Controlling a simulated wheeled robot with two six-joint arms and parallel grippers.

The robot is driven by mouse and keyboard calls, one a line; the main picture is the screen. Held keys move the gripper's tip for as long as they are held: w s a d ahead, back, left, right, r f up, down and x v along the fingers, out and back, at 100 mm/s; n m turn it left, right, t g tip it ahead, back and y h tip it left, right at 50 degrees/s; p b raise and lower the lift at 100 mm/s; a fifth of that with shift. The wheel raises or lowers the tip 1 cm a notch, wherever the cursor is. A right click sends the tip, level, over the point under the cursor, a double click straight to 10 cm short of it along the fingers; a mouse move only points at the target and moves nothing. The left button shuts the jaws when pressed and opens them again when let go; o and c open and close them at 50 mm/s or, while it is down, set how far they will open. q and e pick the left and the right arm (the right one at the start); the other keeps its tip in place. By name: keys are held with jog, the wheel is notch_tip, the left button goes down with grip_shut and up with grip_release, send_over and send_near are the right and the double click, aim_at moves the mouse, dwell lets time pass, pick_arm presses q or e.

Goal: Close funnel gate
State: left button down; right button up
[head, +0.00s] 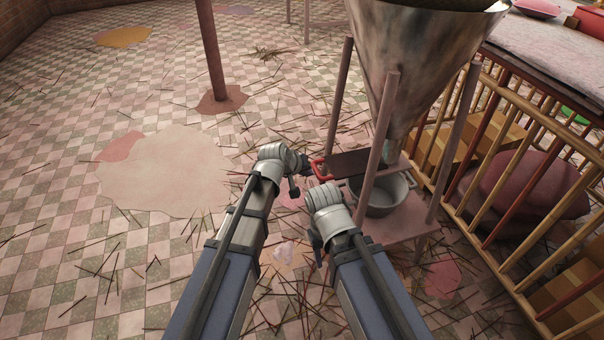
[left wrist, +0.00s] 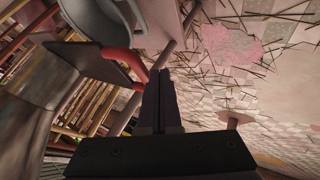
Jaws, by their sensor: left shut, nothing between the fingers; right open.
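The large metal funnel (head: 415,75) stands on a frame of posts. Its gate is a dark flat plate (head: 362,163) that sticks out to the left below the funnel, with a red handle (head: 319,170) at its outer end. My left gripper (head: 299,178) is beside the handle on its left, shut and empty. In the left wrist view the shut fingers (left wrist: 158,100) are very near the red handle (left wrist: 124,62); I cannot tell if they touch it. The plate (left wrist: 85,58) also shows there. My right gripper (head: 316,242) is open and lower, in front of the stand.
A metal pot (head: 382,194) stands on the stand's base (head: 405,226) under the funnel. A wooden slatted rack (head: 510,175) blocks the right side. Thin sticks litter the tiled floor (head: 60,190). A reddish post (head: 212,50) stands at the back; the left floor is open.

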aim_at(332, 168)
pick_arm(q)
jog(key=d, duration=0.2)
jog(key=w+d, duration=0.1)
jog(key=d, duration=0.1)
jog(key=w+d, duration=0.1)
jog(key=d, duration=0.2)
jog(key=shift+w, duration=0.2)
jog(key=shift+d, duration=0.25)
pick_arm(e)
jog(key=shift+a, duration=0.1)
